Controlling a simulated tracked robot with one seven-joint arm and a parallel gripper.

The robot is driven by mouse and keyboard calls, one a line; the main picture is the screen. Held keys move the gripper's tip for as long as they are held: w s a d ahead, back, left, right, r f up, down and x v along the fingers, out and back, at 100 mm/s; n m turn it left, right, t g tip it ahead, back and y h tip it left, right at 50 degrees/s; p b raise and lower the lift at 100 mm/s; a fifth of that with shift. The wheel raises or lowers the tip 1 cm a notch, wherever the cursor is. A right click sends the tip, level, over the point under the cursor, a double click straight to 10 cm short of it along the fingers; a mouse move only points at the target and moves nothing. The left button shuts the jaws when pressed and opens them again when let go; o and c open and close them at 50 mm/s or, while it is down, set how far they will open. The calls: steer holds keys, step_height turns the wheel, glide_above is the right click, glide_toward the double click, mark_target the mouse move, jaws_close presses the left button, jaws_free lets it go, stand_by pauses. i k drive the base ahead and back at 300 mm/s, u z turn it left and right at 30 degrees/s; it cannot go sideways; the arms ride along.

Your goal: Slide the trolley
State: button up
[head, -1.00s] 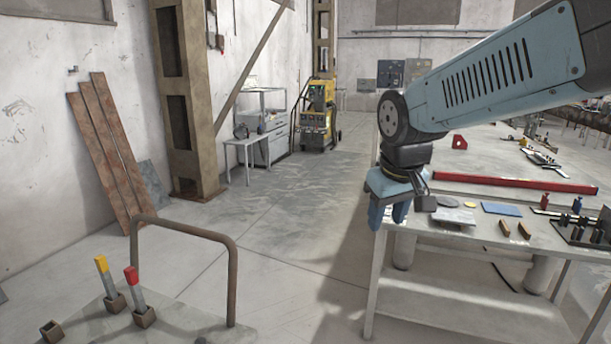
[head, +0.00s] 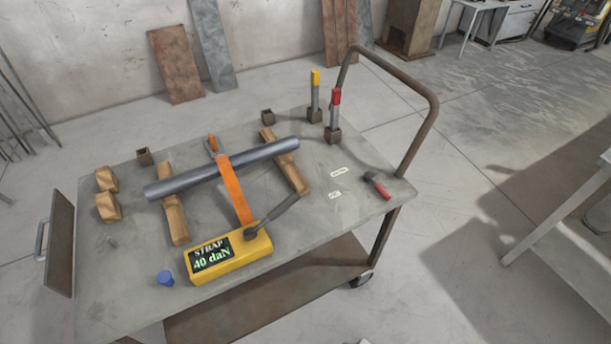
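The trolley (head: 110,290) stands in the middle of the head view, with a grey top, a lower shelf (head: 300,275) and a brown tube handle (head: 432,115) at its right end. A grey pipe (head: 200,180) lies on it across two wooden blocks (head: 175,218). An orange strap (head: 236,190) passes over the pipe. A yellow box (head: 232,260) at the front edge reads "STRAP 40 daN" and has a dark lever (head: 278,212). My gripper is out of view.
A yellow-tipped (head: 315,90) and a red-tipped post (head: 334,108) stand in sockets near the handle. Planks lean on the wall. A table (head: 570,215) stands at right; floor lies between it and the trolley.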

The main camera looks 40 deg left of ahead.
mark_target(227, 288)
steer(key=z, duration=0.8)
steer(key=i, duration=0.1)
steer(key=u, duration=3.05)
steer(key=k, duration=0.85)
steer(key=u, duration=0.15)
steer(key=i, duration=0.85)
steer(key=z, duration=0.1)
